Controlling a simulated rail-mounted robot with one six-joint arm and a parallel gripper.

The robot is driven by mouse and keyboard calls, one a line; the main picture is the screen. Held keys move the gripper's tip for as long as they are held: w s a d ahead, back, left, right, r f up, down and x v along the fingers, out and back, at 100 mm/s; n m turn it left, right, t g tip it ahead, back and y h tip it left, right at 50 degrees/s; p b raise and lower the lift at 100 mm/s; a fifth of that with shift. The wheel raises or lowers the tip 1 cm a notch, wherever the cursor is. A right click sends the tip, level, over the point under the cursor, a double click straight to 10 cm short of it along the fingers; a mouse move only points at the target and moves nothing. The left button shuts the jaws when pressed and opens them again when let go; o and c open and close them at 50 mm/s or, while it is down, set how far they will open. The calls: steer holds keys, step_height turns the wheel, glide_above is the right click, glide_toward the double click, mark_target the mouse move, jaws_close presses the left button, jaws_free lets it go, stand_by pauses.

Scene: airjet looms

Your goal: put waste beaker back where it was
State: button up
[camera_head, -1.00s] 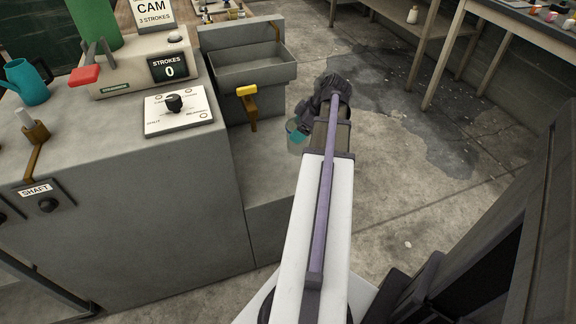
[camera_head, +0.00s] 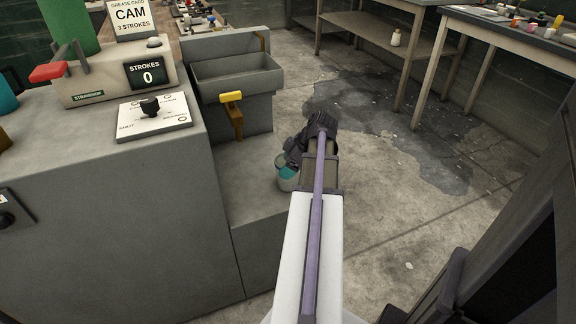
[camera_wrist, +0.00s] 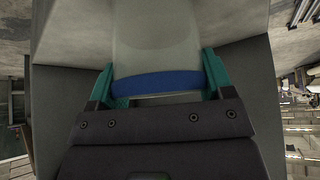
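The waste beaker (camera_wrist: 155,42) is a translucent cup with a blue band, seen large at the top middle of the wrist view. My gripper (camera_wrist: 158,78) has its teal fingers on either side of the beaker, shut on it near the band. In the head view, the beaker (camera_head: 287,184) shows just left of my wrist, above or at the low grey ledge (camera_head: 245,190). My gripper (camera_head: 287,168) is mostly hidden there by my own arm. I cannot tell whether the beaker's bottom touches the ledge.
A grey trough (camera_head: 237,75) and a yellow-handled tap (camera_head: 232,112) stand behind the ledge. The machine cabinet (camera_head: 120,215) with the strokes display (camera_head: 147,74) and a knob panel (camera_head: 153,115) is at left. A workbench (camera_head: 510,30) stands back right. Open floor lies right of the ledge.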

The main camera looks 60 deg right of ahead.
steer(key=o, duration=0.4)
steer(key=shift+o, duration=0.2)
steer(key=p+v, duration=1)
steer(key=v, duration=0.2)
steer(key=shift+r, duration=0.2)
